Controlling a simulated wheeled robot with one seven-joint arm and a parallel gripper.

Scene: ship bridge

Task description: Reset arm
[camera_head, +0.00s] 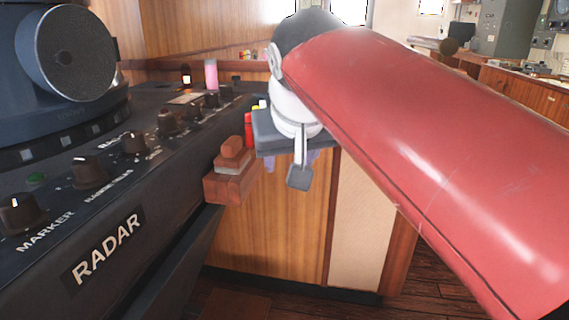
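My arm crosses the right half of the head view as a large red link that ends in a white and dark grey wrist. My gripper (299,177) hangs below the wrist, to the right of the radar console (120,190). One grey finger with a flat pad shows clearly. The other finger cannot be made out, so the opening between them cannot be judged. No held object can be made out.
Brown stacked blocks (230,182) sit at the console's right edge, left of my gripper. A pink cylinder (211,75) stands at the console's far end. A wooden cabinet (265,225) stands behind my gripper. Dark floor (370,308) shows at the bottom.

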